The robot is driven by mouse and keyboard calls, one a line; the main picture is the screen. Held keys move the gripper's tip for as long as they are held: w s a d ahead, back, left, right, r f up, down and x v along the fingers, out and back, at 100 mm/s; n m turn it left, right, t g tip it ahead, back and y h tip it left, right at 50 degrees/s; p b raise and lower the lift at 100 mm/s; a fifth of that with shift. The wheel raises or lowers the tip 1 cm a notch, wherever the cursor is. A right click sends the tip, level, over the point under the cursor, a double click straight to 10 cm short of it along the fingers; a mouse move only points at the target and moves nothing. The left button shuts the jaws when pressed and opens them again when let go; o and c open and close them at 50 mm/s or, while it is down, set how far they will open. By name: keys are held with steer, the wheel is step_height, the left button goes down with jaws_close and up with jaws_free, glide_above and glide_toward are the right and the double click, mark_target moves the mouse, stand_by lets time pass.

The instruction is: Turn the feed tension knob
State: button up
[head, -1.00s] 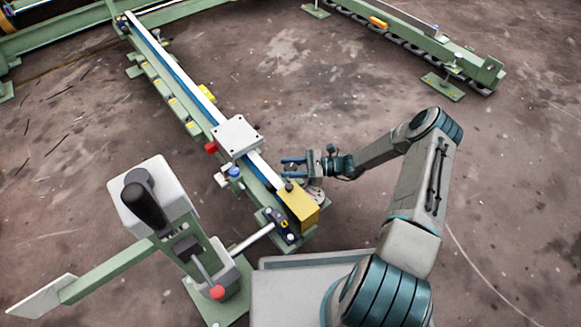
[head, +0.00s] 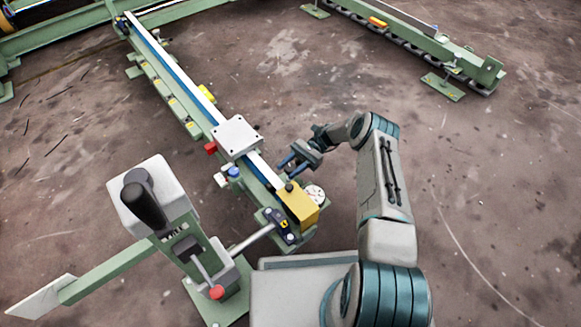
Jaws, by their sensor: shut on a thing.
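My gripper (head: 286,163) is at the right side of the long rail (head: 184,87), between the white square plate (head: 236,138) and the yellow block (head: 298,204). Its blue fingers point toward the rail, shut on what I take to be the feed tension knob. The knob is too small and too covered by the fingers to make out. A round white dial (head: 315,194) with small markings sits right of the yellow block, in clear view. A small dark knob (head: 289,187) stands by the block's upper edge.
A blue knob (head: 234,172) and a red knob (head: 211,147) sit on the rail's left side. A lever stand with a black handle (head: 147,205) and a red-tipped lever (head: 216,291) is at lower left. Open floor (head: 480,190) lies to the right.

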steer(key=shift+w, duration=0.15)
stand_by(0.4)
steer(key=o, duration=1)
steer(key=shift+d, duration=0.1)
steer(key=r+p, duration=0.2)
steer(key=r, duration=0.1)
steer(key=r+p, duration=0.1)
steer(key=r, duration=0.1)
steer(key=shift+d+r, duration=0.1)
steer(key=shift+d, duration=0.15)
steer(key=s+d+r+p, duration=0.1)
steer(key=d+r, duration=0.1)
steer(key=d, duration=0.1)
steer(key=s+d+r+p, duration=0.1)
steer(key=d+r+p, duration=0.1)
steer(key=d, duration=0.2)
steer(key=s+d+r+p, duration=0.1)
steer(key=s+d, duration=0.1)
steer(key=d, duration=0.1)
steer(key=shift+d+r, duration=0.2)
steer(key=shift+r, duration=0.2)
